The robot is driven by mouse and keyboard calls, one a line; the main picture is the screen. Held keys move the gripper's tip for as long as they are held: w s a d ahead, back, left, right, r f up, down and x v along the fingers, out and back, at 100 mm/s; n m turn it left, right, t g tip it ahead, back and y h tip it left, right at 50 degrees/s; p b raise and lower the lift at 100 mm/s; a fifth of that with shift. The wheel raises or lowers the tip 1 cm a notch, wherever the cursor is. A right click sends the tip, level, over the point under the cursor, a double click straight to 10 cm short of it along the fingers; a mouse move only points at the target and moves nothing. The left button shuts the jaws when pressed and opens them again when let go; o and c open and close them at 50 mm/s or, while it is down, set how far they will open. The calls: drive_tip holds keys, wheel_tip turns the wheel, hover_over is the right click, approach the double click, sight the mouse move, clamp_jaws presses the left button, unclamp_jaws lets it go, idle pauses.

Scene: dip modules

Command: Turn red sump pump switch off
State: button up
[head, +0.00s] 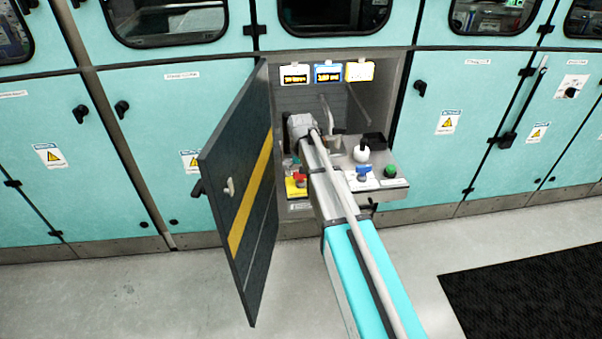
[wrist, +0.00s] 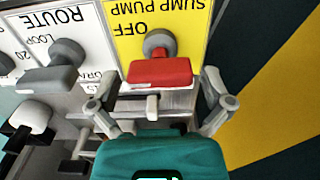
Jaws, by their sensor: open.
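The red sump pump switch (wrist: 160,72) is a red handle on a grey round base. It sits on a yellow plate (wrist: 185,18) whose upside-down text reads SUMP PUMP and OFF. The handle lies crosswise in the wrist view. The yellow plate and red switch (head: 299,177) also show in the head view, left of my arm. My gripper (wrist: 156,80) is open, with one finger on each side of the red handle and gaps between. In the head view my gripper cannot be made out clearly near the panel.
The dark cabinet door (head: 236,200) stands open to the left of my arm. A green button (head: 390,171) and a blue switch (head: 363,171) are on the right.

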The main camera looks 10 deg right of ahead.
drive_tip(key=shift+n, duration=0.3)
drive_tip(key=shift+n, duration=2)
drive_tip(key=n, duration=0.8)
drive_tip(key=shift+n, duration=0.3)
drive_tip(key=n, duration=0.5)
wheel_tip(320, 180, up, 14)
drive_tip(key=p, duration=1.4)
drive_tip(key=s+d+m, duration=0.4)
drive_tip(key=s+m, duration=0.5)
drive_tip(key=s, duration=0.3)
drive_tip(key=s+d+r+m+p, duration=0.1)
drive_tip(key=s+d+m, duration=0.3)
drive_tip(key=s+m, duration=0.5)
drive_tip(key=shift+s+d+r, duration=0.15)
drive_tip(key=shift+s+r, duration=0.05)
drive_tip(key=shift+s, duration=1.2)
